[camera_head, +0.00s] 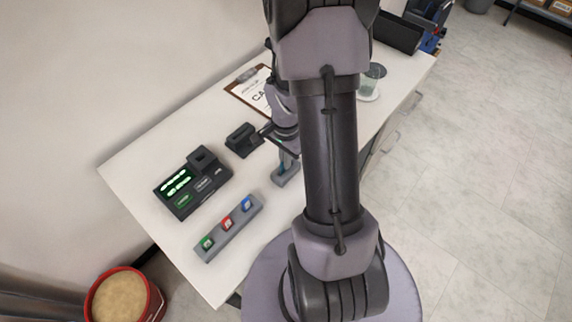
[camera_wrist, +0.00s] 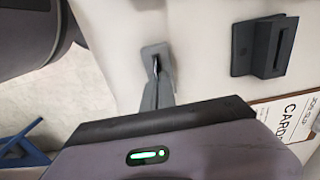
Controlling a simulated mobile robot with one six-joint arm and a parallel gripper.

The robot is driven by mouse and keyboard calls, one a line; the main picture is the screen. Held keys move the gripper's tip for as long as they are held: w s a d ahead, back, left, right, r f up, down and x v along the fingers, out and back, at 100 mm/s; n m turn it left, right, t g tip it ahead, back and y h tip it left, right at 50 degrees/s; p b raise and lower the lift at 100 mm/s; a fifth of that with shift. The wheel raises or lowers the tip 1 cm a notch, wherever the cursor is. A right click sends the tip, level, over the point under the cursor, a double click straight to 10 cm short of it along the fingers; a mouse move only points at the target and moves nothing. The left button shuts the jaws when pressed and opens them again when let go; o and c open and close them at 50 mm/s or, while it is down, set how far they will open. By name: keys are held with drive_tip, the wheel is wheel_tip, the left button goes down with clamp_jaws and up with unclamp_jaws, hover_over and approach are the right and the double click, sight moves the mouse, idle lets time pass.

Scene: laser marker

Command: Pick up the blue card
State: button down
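My gripper (camera_head: 284,160) points down over a small grey slotted block (camera_head: 287,178) on the white table, partly hidden behind my arm. A thin bluish sliver shows at the fingertips just above the block; I cannot tell whether it is a card. In the wrist view, the fingers (camera_wrist: 158,90) reach to the grey block (camera_wrist: 155,49) and its dark slot. Their gap is not clear there. A grey strip (camera_head: 225,236) nearer the front holds a green, a red and a blue piece (camera_head: 247,204); the blue one is at its right end, apart from my gripper.
A dark device with a green display (camera_head: 178,187) stands left of the strip. A dark slotted holder (camera_head: 241,140) stands behind it; it also shows in the wrist view (camera_wrist: 265,46). A clipboard (camera_head: 245,92) and a glass (camera_head: 371,80) are farther back. A red bucket (camera_head: 122,298) is on the floor.

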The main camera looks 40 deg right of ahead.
idle(0.5)
drive_tip(key=r+p, duration=0.1)
drive_tip(key=r, duration=0.1)
drive_tip(key=r+p, duration=0.1)
drive_tip(key=r, duration=0.1)
drive_tip(key=shift+s+d+p, duration=0.1)
drive_tip(key=shift+s+p, duration=0.15)
drive_tip(key=shift+p, duration=0.05)
drive_tip(key=s+d+r+p, duration=0.1)
drive_tip(key=s+d, duration=0.4)
drive_tip(key=s, duration=0.9)
drive_tip(key=shift+s+d+p, duration=0.15)
drive_tip(key=shift+s+p, duration=0.15)
drive_tip(key=shift+p, duration=0.6)
drive_tip(key=shift+w, duration=0.1)
